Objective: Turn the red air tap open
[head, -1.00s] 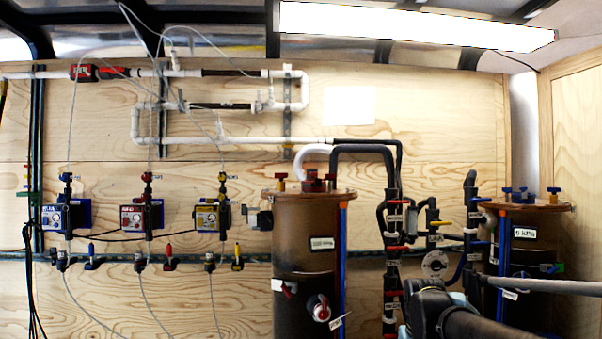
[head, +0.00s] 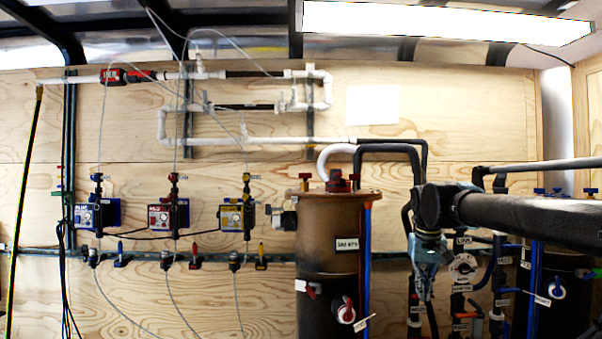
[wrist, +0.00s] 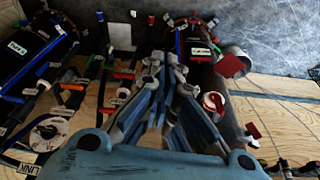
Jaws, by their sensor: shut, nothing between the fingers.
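A small red-handled tap (head: 195,255) sits on the wall rail in the head view, between a blue tap (head: 120,258) and a yellow tap (head: 261,258). It is below the red box (head: 167,216). My gripper (head: 424,292) is well to the right of it, pointing down in front of the dark pipes. The gripper also shows in the wrist view (wrist: 163,62), with its fingers together and empty. I cannot make out the red rail tap in the wrist view.
A tall brown tank (head: 330,240) with a red-and-white knob (head: 344,310) stands between my gripper and the rail taps. Pipes with labelled valves crowd the gripper's right. Thin tubes (head: 112,300) hang below the rail.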

